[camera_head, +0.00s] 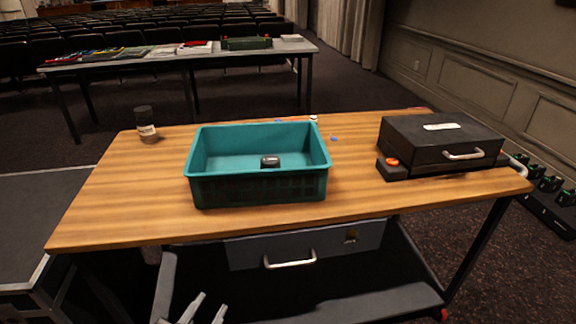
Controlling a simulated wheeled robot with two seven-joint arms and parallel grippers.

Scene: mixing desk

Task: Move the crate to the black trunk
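The teal crate (258,190) stands upright on the wooden table, left of its middle. A small dark object (270,161) lies inside it. A black case (440,140) with a silver handle and a white label sits on the table's right end. A large dark flat-topped box (25,220) with a pale edge stands at the left, lower than the tabletop. I cannot tell which of these is the black trunk. My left gripper (211,302) shows at the bottom edge, open and empty, below and apart from the crate. My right gripper is out of view.
The wooden table (110,215) has free room left and right of the crate. A dark jar (146,124) stands at its back left. A dark grey case (340,245) with a handle sits below the tabletop. A second table (130,62) and rows of chairs stand behind.

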